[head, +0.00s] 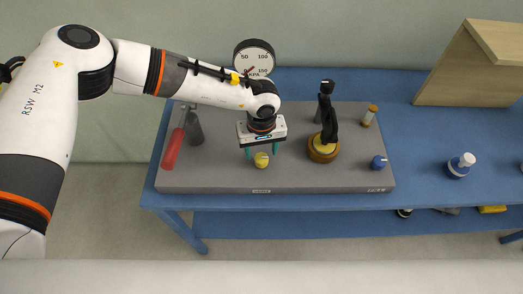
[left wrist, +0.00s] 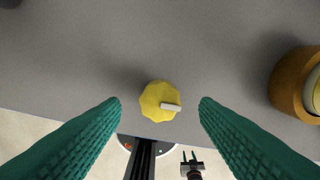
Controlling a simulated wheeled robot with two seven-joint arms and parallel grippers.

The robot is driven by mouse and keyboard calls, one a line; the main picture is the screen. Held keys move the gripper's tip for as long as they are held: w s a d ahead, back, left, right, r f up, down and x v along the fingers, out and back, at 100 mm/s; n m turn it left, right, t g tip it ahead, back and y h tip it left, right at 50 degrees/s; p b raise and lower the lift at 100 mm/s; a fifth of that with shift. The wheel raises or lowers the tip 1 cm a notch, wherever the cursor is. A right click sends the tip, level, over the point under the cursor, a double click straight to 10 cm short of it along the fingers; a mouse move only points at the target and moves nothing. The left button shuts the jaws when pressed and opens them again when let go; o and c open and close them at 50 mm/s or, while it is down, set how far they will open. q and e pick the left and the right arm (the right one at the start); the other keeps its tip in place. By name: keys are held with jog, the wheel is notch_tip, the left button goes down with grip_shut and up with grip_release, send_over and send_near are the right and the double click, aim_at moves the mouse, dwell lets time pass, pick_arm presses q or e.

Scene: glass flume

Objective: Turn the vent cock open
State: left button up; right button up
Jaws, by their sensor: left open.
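A yellow fluted knob (head: 262,160), which I take to be the vent cock, stands near the front edge of the grey board (head: 215,180). In the left wrist view the knob (left wrist: 158,101) shows a white pointer bar aimed to the right and slightly down. My left gripper (head: 262,152) points down above the knob. Its green fingers are open, one on each side of the knob with gaps, and hold nothing. I cannot tell how far above the board the fingertips are.
A red-handled lever (head: 172,150) is at the board's left. A brass-coloured round base (head: 323,153) with a black upright part stands right of the knob, and a blue knob (head: 378,162) farther right. A gauge (head: 254,58) stands behind.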

aim_at(262, 157)
pick_arm(q)
notch_tip(262, 157, down, 2)
jog(key=shift+f, duration=0.55)
jog(key=c, duration=1)
pick_arm(e)
jog(key=shift+w+a+r, duration=0.2)
jog(key=shift+w+r, duration=0.2)
jog(key=shift+w, duration=0.35)
pick_arm(q)
jog(key=shift+f, duration=0.1)
pick_arm(e)
jog(key=shift+f, duration=0.15)
